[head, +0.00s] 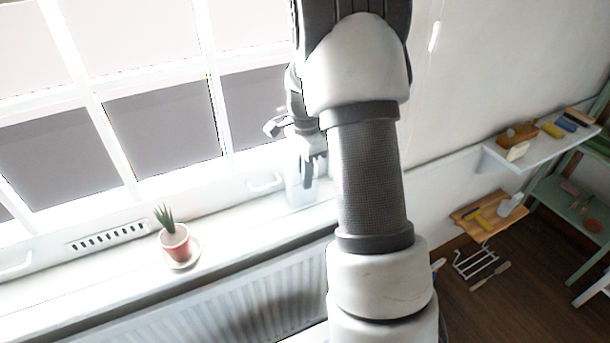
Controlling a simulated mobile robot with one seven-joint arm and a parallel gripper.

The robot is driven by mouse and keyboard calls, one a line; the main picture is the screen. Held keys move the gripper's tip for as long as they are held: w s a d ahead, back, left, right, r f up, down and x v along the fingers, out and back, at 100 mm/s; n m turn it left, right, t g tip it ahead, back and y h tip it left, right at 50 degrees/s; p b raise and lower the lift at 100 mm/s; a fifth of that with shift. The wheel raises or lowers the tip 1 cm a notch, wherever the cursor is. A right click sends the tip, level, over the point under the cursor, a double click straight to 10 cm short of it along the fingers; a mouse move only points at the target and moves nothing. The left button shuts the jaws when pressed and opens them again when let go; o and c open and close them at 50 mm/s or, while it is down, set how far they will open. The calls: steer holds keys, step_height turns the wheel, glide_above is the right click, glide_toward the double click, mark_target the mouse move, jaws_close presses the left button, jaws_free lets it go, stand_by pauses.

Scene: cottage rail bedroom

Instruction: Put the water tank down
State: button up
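A pale, see-through container that looks like the water tank (298,188) is upright at the right end of the white window sill (110,270). Its base appears to be at sill level; I cannot tell whether it bears its full weight there. My gripper (305,158) is at the top of the tank, with a dark finger overlapping its upper right part. My arm hides the tank's right surroundings and part of the gripper. Whether the fingers are closed on the tank does not show clearly.
A potted plant (174,240) on a saucer stands on the sill to the left. White window handles (265,184) jut out nearby. A radiator (230,307) is below the sill. At right are a wall shelf (535,145) with small items and a green rack (570,205). The sill between plant and tank is clear.

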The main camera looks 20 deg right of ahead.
steer(key=shift+o, duration=0.9)
steer(key=shift+r, duration=0.1)
